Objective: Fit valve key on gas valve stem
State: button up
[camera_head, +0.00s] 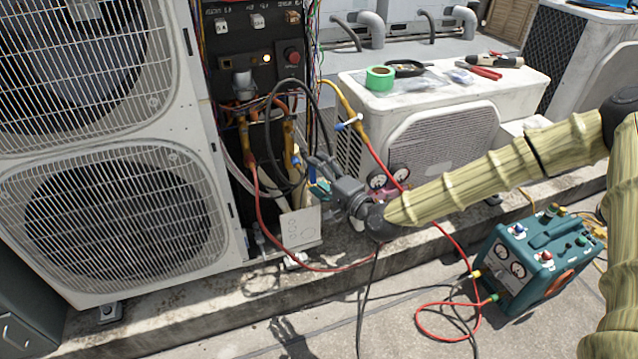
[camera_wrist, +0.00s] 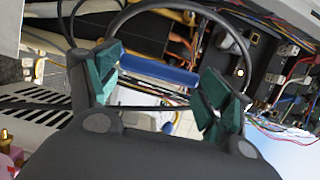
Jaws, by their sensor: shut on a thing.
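My gripper (camera_head: 318,183) is at the open service bay of the large condenser, beside its pipes and hoses. In the wrist view, my gripper (camera_wrist: 160,85) has its teal finger pads on both ends of a blue bar, which I take to be the valve key (camera_wrist: 158,69). The key (camera_head: 312,174) shows only as a small blue piece in the head view. Copper pipes and yellow valve fittings (camera_head: 244,133) stand in the bay just behind. I cannot make out the gas valve stem or whether the key touches it; the key's far end is hidden.
Black, red and yellow hoses (camera_head: 259,215) loop close around my gripper. A gauge manifold (camera_head: 388,180) is just right of it. A white condenser (camera_head: 362,93) carries green tape (camera_head: 380,78) and pliers (camera_head: 486,73). A teal machine (camera_head: 535,258) stands on the floor at right.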

jog(key=w+a+b, duration=0.1)
jog(key=w+a, duration=0.1)
jog(key=w, duration=0.4)
jog(key=shift+w+a+r, duration=0.15)
jog(key=shift+r, duration=0.05)
dwell(0.4)
jog(key=shift+w+a+b, duration=0.3)
jog(key=shift+w+b, duration=0.35)
jog(key=shift+w, duration=0.25)
dwell(2.6)
jog(key=o, duration=1.1)
jog(key=shift+c, duration=0.2)
